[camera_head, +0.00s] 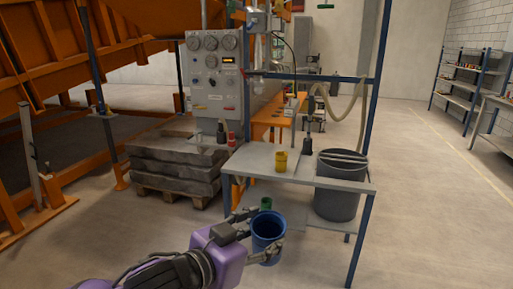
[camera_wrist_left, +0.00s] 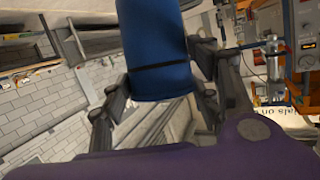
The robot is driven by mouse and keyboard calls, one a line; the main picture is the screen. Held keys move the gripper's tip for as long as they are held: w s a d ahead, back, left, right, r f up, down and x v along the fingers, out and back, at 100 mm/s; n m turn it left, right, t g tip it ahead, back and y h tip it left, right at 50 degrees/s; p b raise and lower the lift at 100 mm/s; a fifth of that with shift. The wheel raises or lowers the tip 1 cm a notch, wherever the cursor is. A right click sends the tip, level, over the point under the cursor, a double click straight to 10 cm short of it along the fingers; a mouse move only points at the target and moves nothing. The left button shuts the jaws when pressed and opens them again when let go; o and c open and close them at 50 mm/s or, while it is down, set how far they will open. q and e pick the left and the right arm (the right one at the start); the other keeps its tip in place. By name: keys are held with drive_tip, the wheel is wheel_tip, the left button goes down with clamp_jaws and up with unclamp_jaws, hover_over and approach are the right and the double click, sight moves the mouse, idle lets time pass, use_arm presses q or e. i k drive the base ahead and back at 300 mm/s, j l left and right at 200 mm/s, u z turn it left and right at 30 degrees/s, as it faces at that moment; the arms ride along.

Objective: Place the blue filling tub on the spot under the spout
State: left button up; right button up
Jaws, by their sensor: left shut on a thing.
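The blue tub (camera_head: 268,228) is held upright in front of the grey bench, above the floor. My left gripper (camera_head: 265,238) is shut on it, one finger on each side. In the left wrist view the blue tub (camera_wrist_left: 155,50) sits between the fingers, with a dark band around it. My right gripper is not in view.
The grey bench top (camera_head: 265,160) holds a yellow cup (camera_head: 281,162) and a dark bottle (camera_head: 307,146). A grey bin (camera_head: 338,200) stands on its lower shelf. A green cup (camera_head: 266,203) is just behind the tub. Blue posts frame the bench. Open floor lies to the right.

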sight(258, 156)
drive_tip(key=i, duration=1.65)
drive_tip(key=i+u, duration=0.1)
drive_tip(key=i, duration=1.55)
